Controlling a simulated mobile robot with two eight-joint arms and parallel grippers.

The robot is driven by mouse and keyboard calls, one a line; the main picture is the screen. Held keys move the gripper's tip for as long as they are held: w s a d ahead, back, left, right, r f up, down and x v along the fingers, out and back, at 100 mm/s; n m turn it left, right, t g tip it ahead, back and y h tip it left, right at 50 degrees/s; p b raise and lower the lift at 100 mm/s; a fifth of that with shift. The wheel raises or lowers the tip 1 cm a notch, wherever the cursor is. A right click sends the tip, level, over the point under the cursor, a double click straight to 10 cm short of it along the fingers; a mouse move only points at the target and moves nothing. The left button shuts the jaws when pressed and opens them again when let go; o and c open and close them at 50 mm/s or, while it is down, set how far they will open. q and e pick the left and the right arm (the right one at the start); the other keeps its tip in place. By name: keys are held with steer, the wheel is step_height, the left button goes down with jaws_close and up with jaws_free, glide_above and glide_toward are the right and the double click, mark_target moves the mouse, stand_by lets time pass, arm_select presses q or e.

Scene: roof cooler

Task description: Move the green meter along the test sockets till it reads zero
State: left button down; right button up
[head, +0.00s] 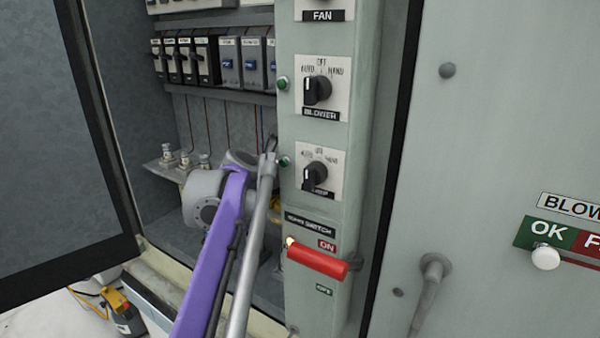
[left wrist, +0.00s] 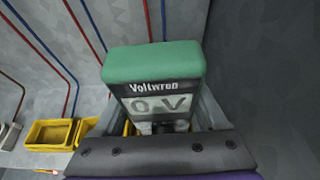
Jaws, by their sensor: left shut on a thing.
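In the left wrist view, the green meter (left wrist: 155,62) has a green top, a dark label "Voltwren" and a grey display that shows "0 V". My left gripper (left wrist: 155,118) is shut on it, with a finger at each side. The meter's lower end is hidden behind the gripper, so I cannot tell which socket it touches. In the head view, my left arm reaches into the open cabinet, and its gripper and the meter are hidden. Several small post-like fittings, possibly the test sockets (head: 168,154), stand on a ledge left of my wrist. My right gripper is not in view.
A panel strip with rotary knobs (head: 316,90) and a red switch handle (head: 318,262) stands close right of my arm. The open cabinet door (head: 60,150) is at left. Yellow boxes (left wrist: 48,135) and red and blue wires (left wrist: 73,60) lie beside the meter.

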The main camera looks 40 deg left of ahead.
arm_select(q)
steer(key=shift+f, duration=0.25)
stand_by(0.6)
jaws_free()
steer(key=shift+s, duration=0.1)
steer(key=v, duration=1)
steer(key=shift+s+r, duration=0.25)
steer(key=shift+s, duration=0.05)
